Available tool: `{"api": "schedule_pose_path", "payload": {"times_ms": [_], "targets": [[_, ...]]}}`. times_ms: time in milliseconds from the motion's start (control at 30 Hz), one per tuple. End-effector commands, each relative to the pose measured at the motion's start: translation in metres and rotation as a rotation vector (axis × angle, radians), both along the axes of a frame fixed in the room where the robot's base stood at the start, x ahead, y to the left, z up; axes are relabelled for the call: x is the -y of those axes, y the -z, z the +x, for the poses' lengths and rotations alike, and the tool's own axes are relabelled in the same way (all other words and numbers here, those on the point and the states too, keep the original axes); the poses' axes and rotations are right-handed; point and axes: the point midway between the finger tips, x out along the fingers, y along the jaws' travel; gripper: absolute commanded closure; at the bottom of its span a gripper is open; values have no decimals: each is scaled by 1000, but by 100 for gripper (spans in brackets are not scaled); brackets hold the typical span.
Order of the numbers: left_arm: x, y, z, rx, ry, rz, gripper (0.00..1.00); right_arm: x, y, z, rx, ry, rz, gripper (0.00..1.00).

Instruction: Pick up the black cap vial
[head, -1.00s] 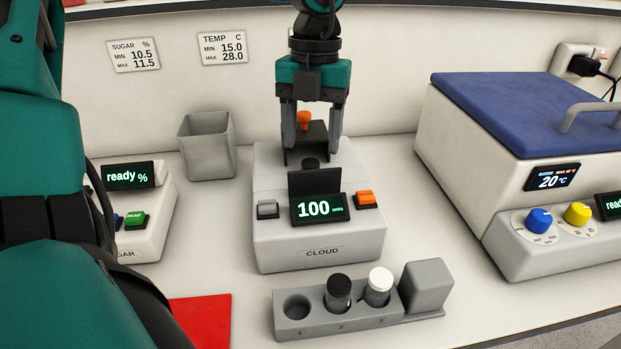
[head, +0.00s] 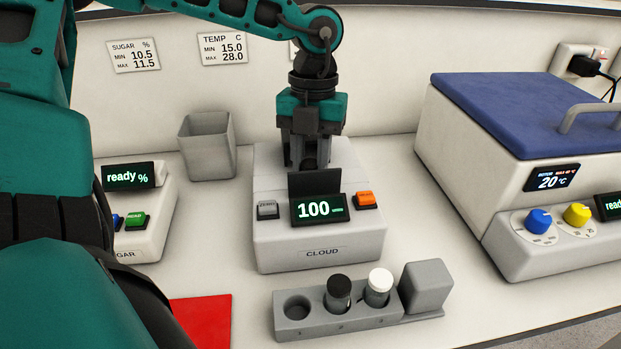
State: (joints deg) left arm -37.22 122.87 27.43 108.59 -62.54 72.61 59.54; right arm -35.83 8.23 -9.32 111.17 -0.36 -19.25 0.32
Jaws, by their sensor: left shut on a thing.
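My left gripper (head: 308,164) points down over the back of the CLOUD device (head: 272,238), behind its upright dark panel (head: 314,184). Its fingers are shut on a dark, round, cap-like top (head: 309,160). The fingers and the panel hide most of what is held, so I cannot see a vial body. A black cap vial (head: 338,288) stands in the middle slot of the grey rack (head: 292,331), apart from the gripper. A white cap vial (head: 378,284) stands in the right slot. The left slot is empty. My right gripper is not in view.
The SUGAR device (head: 148,236) stands at left and an empty grey bin (head: 206,150) at the back. A blue-lidded machine (head: 520,115) stands at right. A grey block (head: 427,287) adjoins the rack. A red mat (head: 203,318) lies in front.

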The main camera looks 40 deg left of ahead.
Motion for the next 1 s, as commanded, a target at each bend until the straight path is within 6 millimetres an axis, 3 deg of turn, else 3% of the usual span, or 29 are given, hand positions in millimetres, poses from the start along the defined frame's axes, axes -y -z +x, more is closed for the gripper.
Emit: {"api": "schedule_pose_path", "payload": {"times_ms": [233, 633, 767, 1000], "targets": [[0, 0, 0, 1, 0, 0, 99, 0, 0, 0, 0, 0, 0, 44], [0, -10, 1, 2, 0, 0, 99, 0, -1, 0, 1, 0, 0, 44], [0, -27, 1, 5, 1, 1, 99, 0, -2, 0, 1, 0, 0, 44], [0, -80, 1, 7, 0, 3, 99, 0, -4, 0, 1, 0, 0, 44]]}}
